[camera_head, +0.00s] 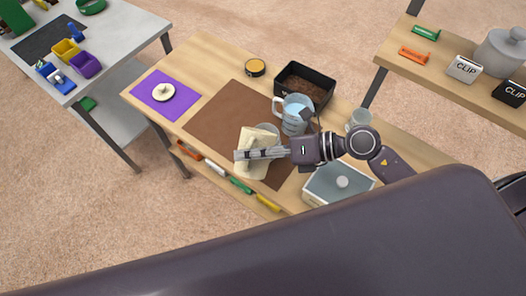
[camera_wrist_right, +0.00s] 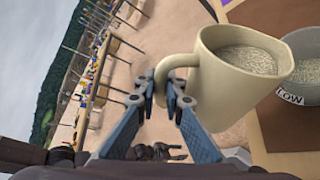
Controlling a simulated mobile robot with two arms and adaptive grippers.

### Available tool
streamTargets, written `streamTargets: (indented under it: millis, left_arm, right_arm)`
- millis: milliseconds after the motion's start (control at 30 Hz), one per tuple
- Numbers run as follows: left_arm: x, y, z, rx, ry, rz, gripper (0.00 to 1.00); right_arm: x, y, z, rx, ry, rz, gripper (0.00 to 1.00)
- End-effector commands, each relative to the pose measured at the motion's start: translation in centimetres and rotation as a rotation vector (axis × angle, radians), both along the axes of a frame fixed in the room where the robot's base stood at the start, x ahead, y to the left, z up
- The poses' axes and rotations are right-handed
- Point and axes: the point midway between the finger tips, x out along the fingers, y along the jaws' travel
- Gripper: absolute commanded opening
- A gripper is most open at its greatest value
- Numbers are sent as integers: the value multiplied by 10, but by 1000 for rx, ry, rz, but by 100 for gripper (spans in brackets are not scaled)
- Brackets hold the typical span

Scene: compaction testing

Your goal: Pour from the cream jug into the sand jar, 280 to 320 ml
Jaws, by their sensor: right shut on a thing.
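My right gripper (camera_head: 250,154) is shut on the handle of the cream jug (camera_head: 255,140) above the front of the table. In the right wrist view, the fingertips (camera_wrist_right: 165,88) close on the handle of the cream jug (camera_wrist_right: 225,85), and pale grains fill much of its inside. I cannot tell exactly how far the jug is tilted. A round jar (camera_wrist_right: 304,95) with dark letters ending in "LOW" stands beside the jug, with pale grains inside. In the head view, a clear rim (camera_head: 270,130) shows just behind the jug, mostly hidden. No falling stream is visible. My left gripper is out of view.
A brown mat (camera_head: 215,112) covers the table's middle. Near the jug are a clear measuring jug with blue in it (camera_head: 293,118), a black tray of soil (camera_head: 304,84) and a glass (camera_head: 359,121). A scale-like box (camera_head: 325,186) stands right. A purple mat (camera_head: 158,108) lies left.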

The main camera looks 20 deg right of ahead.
Motion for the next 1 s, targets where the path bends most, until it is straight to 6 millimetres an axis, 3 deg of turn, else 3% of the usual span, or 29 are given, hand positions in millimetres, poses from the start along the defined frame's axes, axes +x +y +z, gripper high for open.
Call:
streamTargets:
  millis: [800, 1000]
  left_arm:
    - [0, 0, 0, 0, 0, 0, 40]
    - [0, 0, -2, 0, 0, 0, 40]
  right_arm:
    - [0, 1, 1, -2, -11, 0, 0]
    - [-15, 11, -18, -132, -202, 0, 0]
